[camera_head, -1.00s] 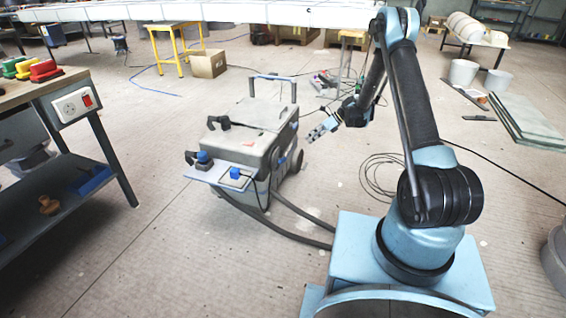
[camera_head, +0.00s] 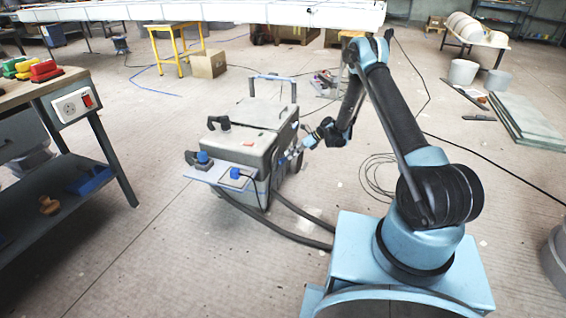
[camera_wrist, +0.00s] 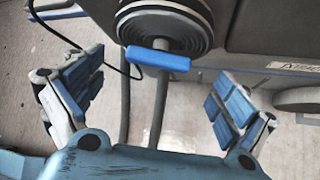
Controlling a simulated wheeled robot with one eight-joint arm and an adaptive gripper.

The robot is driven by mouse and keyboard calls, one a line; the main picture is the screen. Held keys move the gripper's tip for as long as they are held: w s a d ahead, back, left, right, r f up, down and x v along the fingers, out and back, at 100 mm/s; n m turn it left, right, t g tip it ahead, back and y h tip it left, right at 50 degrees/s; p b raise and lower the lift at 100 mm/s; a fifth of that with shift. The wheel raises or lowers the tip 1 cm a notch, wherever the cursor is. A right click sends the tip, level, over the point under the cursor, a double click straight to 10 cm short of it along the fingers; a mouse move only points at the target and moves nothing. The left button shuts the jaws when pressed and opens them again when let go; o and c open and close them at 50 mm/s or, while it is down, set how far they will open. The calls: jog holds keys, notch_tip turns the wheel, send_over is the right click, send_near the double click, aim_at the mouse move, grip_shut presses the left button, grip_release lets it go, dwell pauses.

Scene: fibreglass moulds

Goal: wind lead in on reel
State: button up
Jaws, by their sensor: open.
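A grey wheeled machine (camera_head: 240,145) stands on the floor, left of my arm. In the wrist view, a dark grooved round reel (camera_wrist: 200,22) sits on its side, with a blue bar-shaped handle (camera_wrist: 158,62) in front of the reel's hub. My gripper (camera_wrist: 155,92) is open and empty. Its blue-padded fingers are spread either side of the handle, apart from it. In the head view, my gripper (camera_head: 293,152) is by the machine's right side, where the reel is hard to make out. A thin dark lead (camera_head: 372,182) lies in loose loops on the floor.
Two thick dark hoses (camera_head: 300,215) run from the machine towards my base. A workbench (camera_head: 40,85) with a lower shelf stands at the left. A cardboard box (camera_head: 208,64) and a yellow stand (camera_head: 180,45) are behind. Flat sheets (camera_head: 525,120) lie at the right.

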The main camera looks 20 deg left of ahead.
aim_at(284, 159)
jog(key=x, duration=0.6)
jog(key=shift+s+a+f, duration=0.1)
jog(key=shift+a+f, duration=0.1)
jog(key=shift+a, duration=0.1)
